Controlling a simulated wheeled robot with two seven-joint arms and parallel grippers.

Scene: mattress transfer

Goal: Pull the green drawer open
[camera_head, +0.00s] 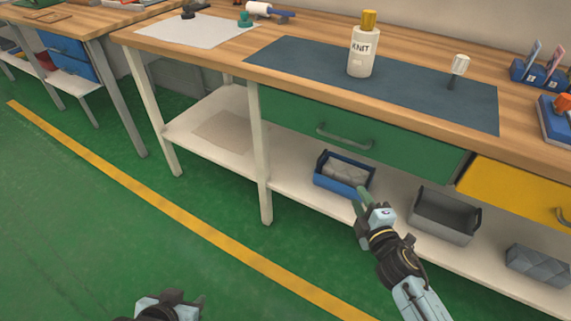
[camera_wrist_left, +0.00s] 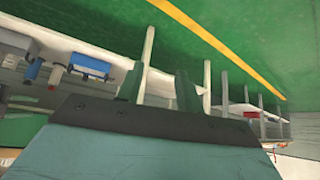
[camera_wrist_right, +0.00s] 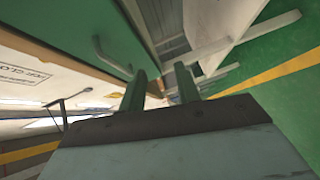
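The green drawer (camera_head: 290,112) is shut under the workbench, with its front flush below the tabletop. Its grey bar handle (camera_head: 345,138) is in the middle of the front. My right gripper (camera_head: 363,197) is in front of the lower shelf, below and apart from the handle. The right wrist view shows its fingers (camera_wrist_right: 160,90) spread and empty, with the green drawer front (camera_wrist_right: 115,25) and handle (camera_wrist_right: 110,58) beyond them. My left gripper (camera_head: 196,300) is low at the bottom edge, partly cut off. The left wrist view shows its fingers (camera_wrist_left: 158,90) spread and empty.
A blue bin (camera_head: 340,186) and a grey bin (camera_head: 441,226) stand on the lower shelf near my right gripper. A yellow drawer (camera_head: 510,190) is right of the green one. A bottle (camera_head: 362,50) stands on the dark mat (camera_head: 300,60). The green floor left of the bench is clear.

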